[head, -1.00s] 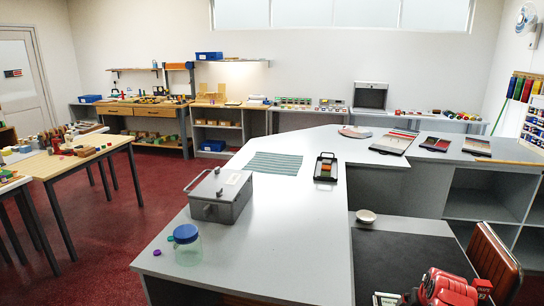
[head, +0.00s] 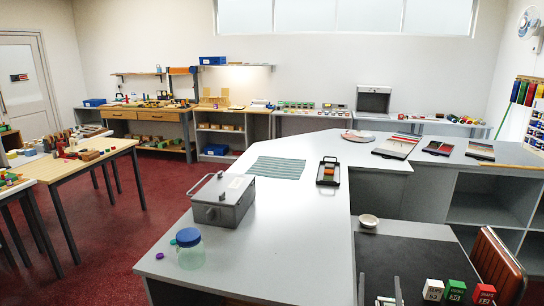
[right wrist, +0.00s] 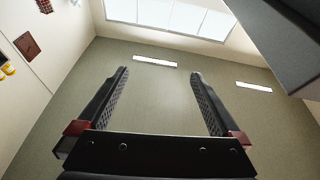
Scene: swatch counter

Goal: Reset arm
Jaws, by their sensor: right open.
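A white block (head: 433,290), a green block (head: 455,291) and a red block (head: 484,295) stand to the right of the right gripper in the head view. My left gripper is not in view.
A grey lidded box (head: 222,203), a jar with a blue lid (head: 189,250) and a striped cloth (head: 277,167) are on the grey counter (head: 290,240). A small white bowl (head: 369,220) sits near the dark mat (head: 410,262). The middle of the counter is clear.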

